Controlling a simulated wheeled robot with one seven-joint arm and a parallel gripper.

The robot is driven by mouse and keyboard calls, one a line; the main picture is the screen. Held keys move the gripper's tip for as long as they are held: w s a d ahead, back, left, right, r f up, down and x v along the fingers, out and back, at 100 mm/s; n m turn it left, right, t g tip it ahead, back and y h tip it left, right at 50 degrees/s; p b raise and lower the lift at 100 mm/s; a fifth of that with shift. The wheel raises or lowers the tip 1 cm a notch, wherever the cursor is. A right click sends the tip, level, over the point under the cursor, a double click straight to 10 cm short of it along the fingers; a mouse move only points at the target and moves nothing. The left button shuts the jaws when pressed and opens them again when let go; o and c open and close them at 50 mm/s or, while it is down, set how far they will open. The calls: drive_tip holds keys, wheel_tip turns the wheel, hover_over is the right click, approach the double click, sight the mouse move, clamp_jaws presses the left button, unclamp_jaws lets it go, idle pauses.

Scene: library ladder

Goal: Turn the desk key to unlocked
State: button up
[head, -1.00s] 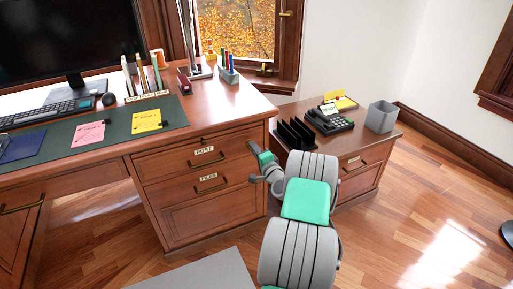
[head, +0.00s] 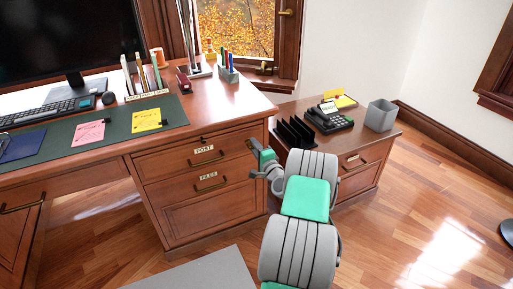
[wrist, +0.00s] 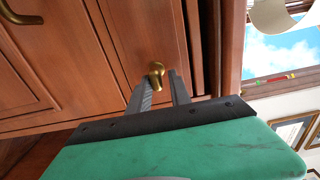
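A small brass key (wrist: 156,70) stands out from the wooden desk front in the wrist view. My gripper (wrist: 160,86) faces it, with its two dark fingers apart and the key's knob at the tips, between them in the picture. I cannot tell whether either finger touches the key. In the head view, my gripper (head: 250,145) is at the right end of the desk (head: 225,112), close to the drawer marked POST (head: 203,150). The key cannot be made out there.
The FILES drawer (head: 210,182) is below, with a brass handle. A low cabinet (head: 355,150) stands to the right with a telephone (head: 330,120), a black file rack (head: 295,132) and a grey bin (head: 380,115) on it.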

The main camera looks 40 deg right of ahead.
drive_tip(key=shift+o, duration=1)
drive_tip(key=shift+f, duration=0.1)
drive_tip(key=shift+a, duration=0.1)
drive_tip(key=p+v, duration=0.1)
drive_tip(key=v, duration=0.7)
drive_tip(key=shift+w, duration=0.1)
